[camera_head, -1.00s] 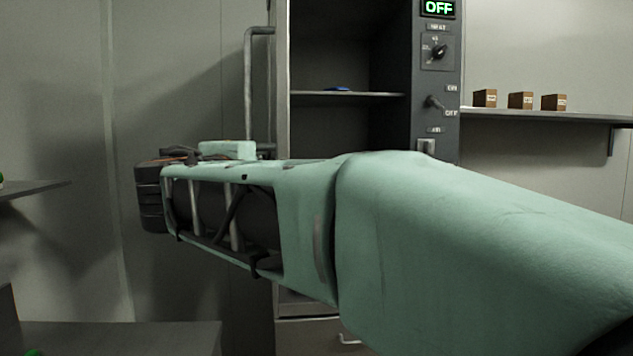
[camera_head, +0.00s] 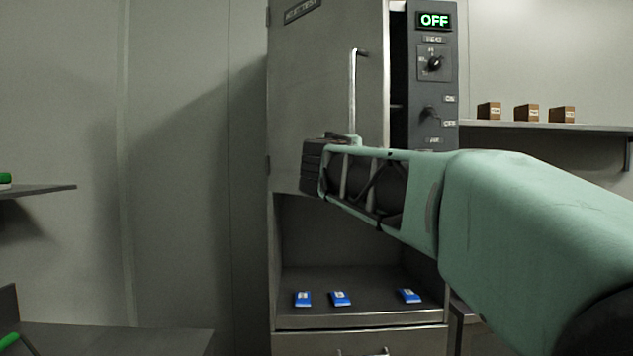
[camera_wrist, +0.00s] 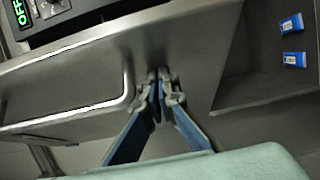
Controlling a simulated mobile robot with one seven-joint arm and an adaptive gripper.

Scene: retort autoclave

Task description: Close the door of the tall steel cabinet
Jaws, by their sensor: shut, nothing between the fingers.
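The tall steel cabinet (camera_head: 360,319) stands in the middle of the head view. Its upper door (camera_head: 320,60), hinged on the left, is nearly shut. A dark gap shows between its right edge and the control panel (camera_head: 425,75). The bar handle (camera_head: 353,95) is on the door; it also shows in the wrist view (camera_wrist: 80,111). My gripper (camera_wrist: 159,76) is shut and empty in the wrist view, its fingertips at the door face beside the handle. I cannot tell whether they touch. My arm hides the gripper and the door's lower part in the head view.
Blue packs (camera_head: 341,298) lie in the open lower compartment. A drawer (camera_head: 360,341) is below it. A wall shelf (camera_head: 560,127) with brown boxes (camera_head: 526,113) is at right. Another shelf (camera_head: 35,190) is at left. The panel display (camera_head: 434,20) reads OFF.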

